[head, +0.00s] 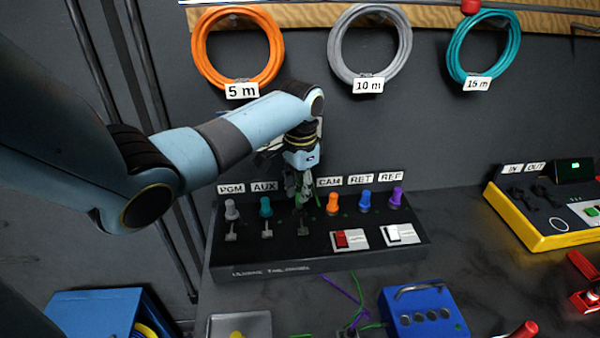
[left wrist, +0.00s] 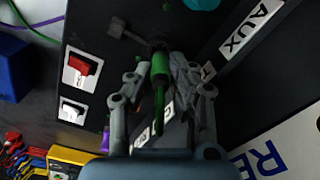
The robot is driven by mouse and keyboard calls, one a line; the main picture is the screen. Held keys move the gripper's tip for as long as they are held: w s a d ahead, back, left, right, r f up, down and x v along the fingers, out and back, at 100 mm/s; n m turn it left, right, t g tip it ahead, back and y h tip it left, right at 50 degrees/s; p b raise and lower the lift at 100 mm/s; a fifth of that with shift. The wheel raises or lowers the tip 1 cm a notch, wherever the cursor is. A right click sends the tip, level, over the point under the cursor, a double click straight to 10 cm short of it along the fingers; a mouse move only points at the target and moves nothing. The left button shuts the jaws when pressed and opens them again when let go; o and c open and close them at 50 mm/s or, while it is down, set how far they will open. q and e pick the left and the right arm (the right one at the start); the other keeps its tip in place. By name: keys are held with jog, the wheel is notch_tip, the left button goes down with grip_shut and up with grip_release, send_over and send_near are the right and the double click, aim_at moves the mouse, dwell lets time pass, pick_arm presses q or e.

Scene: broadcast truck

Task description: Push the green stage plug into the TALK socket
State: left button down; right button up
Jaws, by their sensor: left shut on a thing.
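The green stage plug (left wrist: 160,75) is between the fingers of my left gripper (head: 303,190); the left wrist view shows this gripper (left wrist: 160,78) shut on it. Its nose points at the black panel (head: 330,255), in the gap between the AUX label (head: 264,186) and the CAM label (head: 329,182). My gripper hides most of the TALK label and socket there. I cannot tell how far the nose is in the socket. My right gripper is not in view.
Close neighbours are a teal plug (head: 266,207) at AUX and an orange plug (head: 333,204) at CAM. Red (head: 349,239) and white (head: 400,234) switches sit in front. A blue box (head: 425,310) and yellow unit (head: 530,222) stand apart.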

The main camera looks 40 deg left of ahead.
aim_at(300, 187)
pick_arm(q)
jog(key=shift+f+b, duration=0.65)
jog(key=shift+f, duration=0.55)
jog(key=c, duration=1.1)
grip_release()
jog(key=shift+r, duration=0.2)
notch_tip(300, 187, up, 12)
jog(key=shift+d+f, duration=0.1)
jog(key=shift+f, duration=0.1)
